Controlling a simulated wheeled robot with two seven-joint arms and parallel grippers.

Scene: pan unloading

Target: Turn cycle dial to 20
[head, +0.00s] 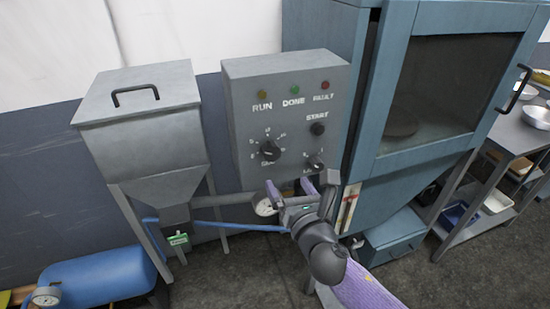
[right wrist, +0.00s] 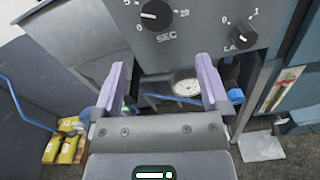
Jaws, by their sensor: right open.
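The cycle dial (head: 270,151) is a round black knob with a white pointer mark, on the lower left of the grey control panel (head: 240,120). In the right wrist view the dial (right wrist: 157,14) is at the top edge, above the letters SEC. My right gripper (head: 290,188) has two lilac fingers, open and empty, below the panel's lower edge, apart from the dial. In the right wrist view its fingers (right wrist: 161,70) point up toward the panel. My left gripper is not in view.
A smaller lamp knob (head: 316,162) and the black START button (head: 317,129) sit right of the dial. A round gauge (head: 265,208) is beside my right gripper. A grey hopper (head: 150,120) stands left, a blue cabinet (head: 369,120) right.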

